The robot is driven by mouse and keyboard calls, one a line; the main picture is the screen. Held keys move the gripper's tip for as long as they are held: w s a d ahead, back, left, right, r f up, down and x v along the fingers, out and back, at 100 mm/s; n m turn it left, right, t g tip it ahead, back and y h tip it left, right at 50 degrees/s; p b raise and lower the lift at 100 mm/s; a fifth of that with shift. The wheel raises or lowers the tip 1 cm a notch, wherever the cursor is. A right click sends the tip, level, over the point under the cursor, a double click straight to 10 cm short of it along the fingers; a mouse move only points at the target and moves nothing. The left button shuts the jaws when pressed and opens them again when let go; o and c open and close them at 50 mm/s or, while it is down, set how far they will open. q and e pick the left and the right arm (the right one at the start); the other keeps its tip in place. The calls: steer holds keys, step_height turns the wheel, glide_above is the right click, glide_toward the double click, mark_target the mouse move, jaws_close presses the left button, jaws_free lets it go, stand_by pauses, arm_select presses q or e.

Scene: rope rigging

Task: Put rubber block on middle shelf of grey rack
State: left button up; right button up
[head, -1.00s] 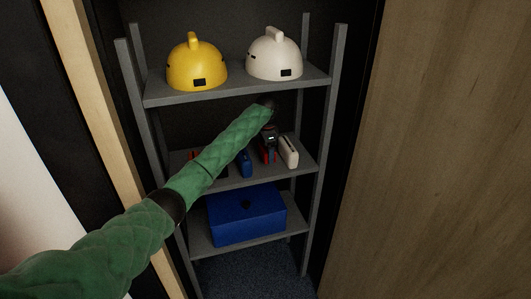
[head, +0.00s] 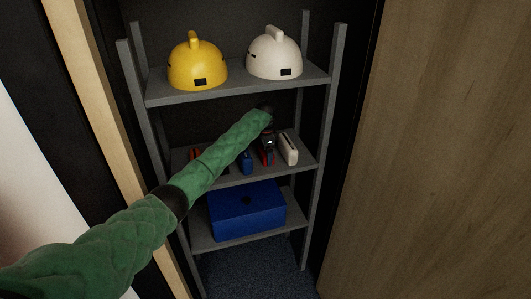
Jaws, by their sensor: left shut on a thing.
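The grey rack (head: 327,110) stands in an alcove, with its middle shelf (head: 222,181) in view. My left arm reaches in from the left, over the middle shelf. My left gripper (head: 267,146) is low over the right half of that shelf, among small objects, and is shut on a small dark thing, which I take to be the rubber block. The block is mostly hidden, and I cannot tell whether it touches the shelf. My right gripper is not in view.
On the middle shelf, a white object (head: 288,148) is right of my gripper, a blue one (head: 246,163) left and a red one (head: 195,154) farther left. Yellow (head: 198,65) and white (head: 274,57) helmets are above. A blue box (head: 247,215) is below. A wooden panel (head: 440,150) stands right.

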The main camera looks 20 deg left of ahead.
arm_select(q)
steer(key=o, duration=0.9)
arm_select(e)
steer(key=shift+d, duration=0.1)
arm_select(q)
steer(key=shift+r, duration=0.2)
step_height(320, 180, up, 6)
steer(key=b, duration=0.3)
steer(key=shift+r, duration=0.65)
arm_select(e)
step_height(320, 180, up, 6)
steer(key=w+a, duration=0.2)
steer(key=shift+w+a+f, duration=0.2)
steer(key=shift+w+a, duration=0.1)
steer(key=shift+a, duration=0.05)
